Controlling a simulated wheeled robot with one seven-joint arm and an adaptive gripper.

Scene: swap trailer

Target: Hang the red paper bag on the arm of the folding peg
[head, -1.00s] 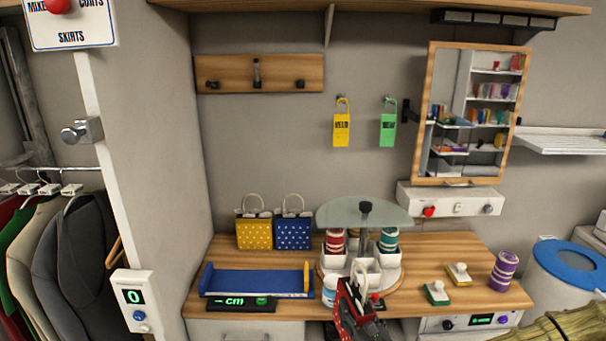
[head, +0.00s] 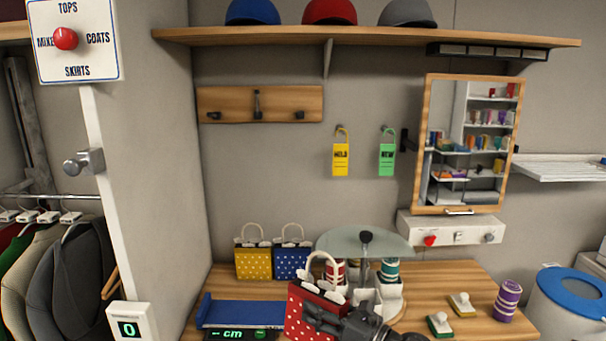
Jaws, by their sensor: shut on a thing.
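The red paper bag (head: 299,318) has white dots and a pale looped handle, and shows upright at the bottom middle of the head view. My gripper (head: 316,312) is shut on it from the right side and holds it above the counter's front part. The bag's lower end is cut off by the frame. On the back wall, a wooden peg board (head: 228,103) carries dark pegs. Its middle peg (head: 257,104) stands up taller than the two at the sides; I take it for the folding peg. It bears nothing, and my gripper is well below and in front of it.
A yellow bag (head: 253,263) and a blue bag (head: 290,262) stand at the back of the counter. A carousel with a glass top (head: 350,242) stands right behind my gripper. Yellow (head: 341,160) and green (head: 387,160) tags hang right of the board. A shelf (head: 370,37) juts out above.

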